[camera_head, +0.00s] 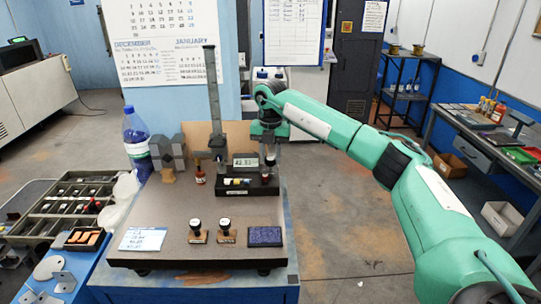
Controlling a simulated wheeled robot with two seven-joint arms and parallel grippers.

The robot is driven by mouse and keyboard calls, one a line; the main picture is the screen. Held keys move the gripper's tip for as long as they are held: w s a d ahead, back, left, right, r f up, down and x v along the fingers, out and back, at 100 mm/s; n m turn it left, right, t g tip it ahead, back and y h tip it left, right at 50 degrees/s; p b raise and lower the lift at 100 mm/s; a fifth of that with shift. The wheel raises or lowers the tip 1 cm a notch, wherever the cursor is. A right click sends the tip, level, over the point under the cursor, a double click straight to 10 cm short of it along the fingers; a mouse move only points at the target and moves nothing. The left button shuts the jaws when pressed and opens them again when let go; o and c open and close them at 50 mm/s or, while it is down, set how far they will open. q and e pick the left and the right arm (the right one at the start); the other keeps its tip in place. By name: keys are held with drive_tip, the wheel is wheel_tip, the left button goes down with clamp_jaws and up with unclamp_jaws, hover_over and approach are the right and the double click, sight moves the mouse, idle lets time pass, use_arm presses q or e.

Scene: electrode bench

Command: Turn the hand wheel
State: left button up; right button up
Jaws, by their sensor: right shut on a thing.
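A dark stand with a tall column (211,70) rises at the back of the bench plate. No hand wheel can be clearly made out; the area around my gripper is small and partly covered. My right arm reaches in from the right, and my right gripper (269,150) points down just right of the stand. It is shut on a small dark thing, mostly hidden by the fingers; I cannot tell whether this is the wheel. My left gripper is not in view.
The brown plate (170,215) carries two stamps (196,231), a dark blue pad (265,235) and a written card (143,239). A blue-capped bottle (135,135) and grey blocks (168,152) stand at the back left. The plate's middle left is clear.

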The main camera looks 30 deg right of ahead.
drive_tip(key=m, duration=0.4)
drive_tip(key=shift+w+r+m, duration=0.1)
drive_tip(key=shift+m, duration=1.9)
drive_tip(key=o, duration=1)
